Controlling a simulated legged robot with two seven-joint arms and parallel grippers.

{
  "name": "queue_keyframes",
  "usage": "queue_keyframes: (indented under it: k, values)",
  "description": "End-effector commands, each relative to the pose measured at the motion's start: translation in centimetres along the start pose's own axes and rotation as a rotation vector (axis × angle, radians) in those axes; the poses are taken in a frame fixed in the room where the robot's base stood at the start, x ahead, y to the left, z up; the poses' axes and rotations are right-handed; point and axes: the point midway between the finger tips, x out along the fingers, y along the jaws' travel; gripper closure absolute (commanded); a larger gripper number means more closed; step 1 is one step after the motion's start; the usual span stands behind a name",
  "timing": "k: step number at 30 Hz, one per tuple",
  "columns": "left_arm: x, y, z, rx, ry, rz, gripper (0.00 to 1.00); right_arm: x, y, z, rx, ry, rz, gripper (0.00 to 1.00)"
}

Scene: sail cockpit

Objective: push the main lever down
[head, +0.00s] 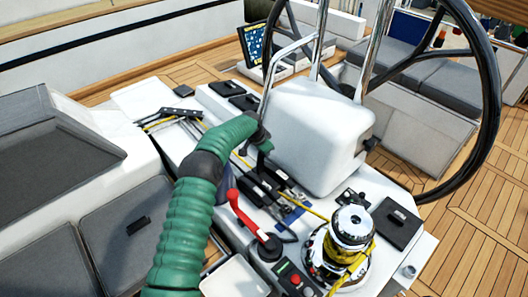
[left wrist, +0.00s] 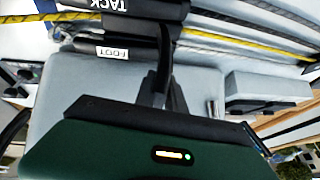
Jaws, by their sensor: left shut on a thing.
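A row of black clutch levers (head: 268,184) sits on the white console, mostly lying flat. In the left wrist view, one carries the label TACK (left wrist: 118,5) and another the label FOOT (left wrist: 118,52). A black lever (left wrist: 165,48) stands up near them, its end in my left gripper (left wrist: 162,97). No label reading main is legible, so I cannot tell its name by text. In the head view my left gripper (head: 262,143) is over the clutches, shut on that raised lever and partly hidden by its own arm. My right gripper is out of view.
A white pedestal (head: 310,130) with a steel rail and black steering wheel (head: 485,60) stands close right. A red-handled lever (head: 242,215) and a winch (head: 350,230) with yellow rope are nearer. Yellow and grey ropes (left wrist: 250,40) run by the clutches.

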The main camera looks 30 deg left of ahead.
Motion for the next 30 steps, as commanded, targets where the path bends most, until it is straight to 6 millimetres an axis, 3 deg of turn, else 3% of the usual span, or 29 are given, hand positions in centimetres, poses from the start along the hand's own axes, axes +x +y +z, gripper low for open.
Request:
queue_keyframes:
  k: [20,26,30]
  values:
    - [0.5,1.1,0.8,0.033,-0.019,-0.065,1.00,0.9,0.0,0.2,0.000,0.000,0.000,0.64]
    - [1.0,2.9,0.8,0.086,-0.015,-0.187,1.00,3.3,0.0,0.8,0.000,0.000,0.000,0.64]
    - [1.6,4.4,0.9,0.129,-0.010,-0.287,1.00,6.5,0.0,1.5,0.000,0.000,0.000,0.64]
